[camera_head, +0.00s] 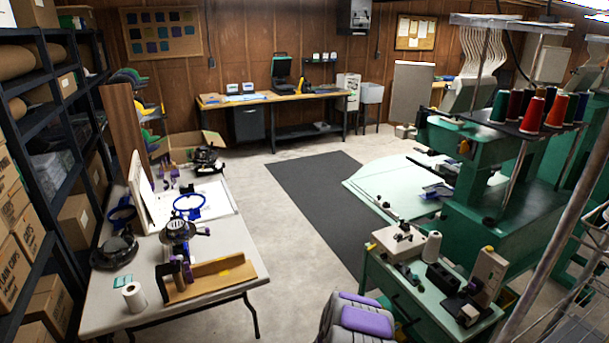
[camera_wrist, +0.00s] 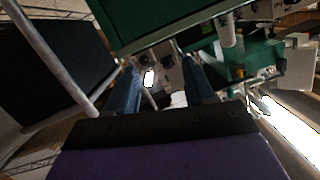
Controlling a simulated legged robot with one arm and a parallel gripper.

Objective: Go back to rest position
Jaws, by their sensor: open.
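My gripper (camera_wrist: 159,66) shows in the wrist view with its two blue-grey fingers spread apart. Nothing is held between them. Its purple and black body fills the bottom of that view. Beyond the finger gap, apart from the fingers, are a white thread cone and a pale machine. The gripper's fingers cannot be made out in the head view. The wrist view is steeply tilted, with the green machine table (camera_wrist: 150,22) across its top.
A green sewing table (camera_head: 400,290) stands close at the right, beside a large green embroidery machine (camera_head: 500,225). A folding table (camera_head: 110,285) with hoops and tools stands left, by a shelf rack (camera_head: 50,180). The dark floor mat (camera_head: 318,195) between them is clear. A metal ladder (camera_head: 560,230) rises at far right.

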